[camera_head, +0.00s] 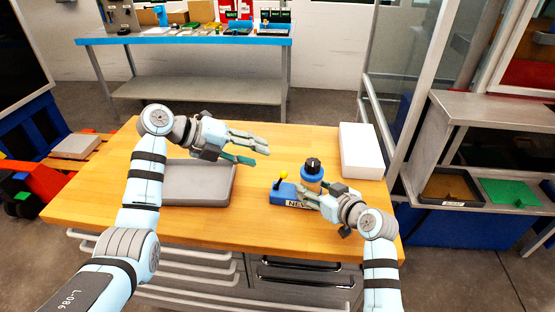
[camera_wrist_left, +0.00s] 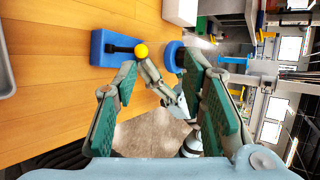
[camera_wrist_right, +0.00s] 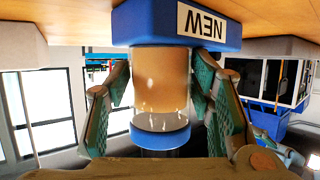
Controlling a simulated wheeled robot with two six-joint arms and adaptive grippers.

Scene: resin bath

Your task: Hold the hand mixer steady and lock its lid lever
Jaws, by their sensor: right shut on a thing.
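The hand mixer stands on the wooden table, with a blue base (camera_head: 281,194) marked NEW, a clear cup of orange-tan content (camera_wrist_right: 160,80) and a blue lid with a black knob (camera_head: 312,166). Its lid lever, a black rod with a yellow ball (camera_head: 283,173), rises from the left part of the base; it also shows in the left wrist view (camera_wrist_left: 141,51). My right gripper (camera_wrist_right: 158,88) is shut around the cup from the near side. My left gripper (camera_head: 261,156) is open and empty, above and left of the lever, apart from it.
A grey tray (camera_head: 228,194) lies on the table left of the mixer, partly behind my left arm. A white box (camera_head: 361,152) stands right of and behind the mixer. The table between tray and mixer is clear.

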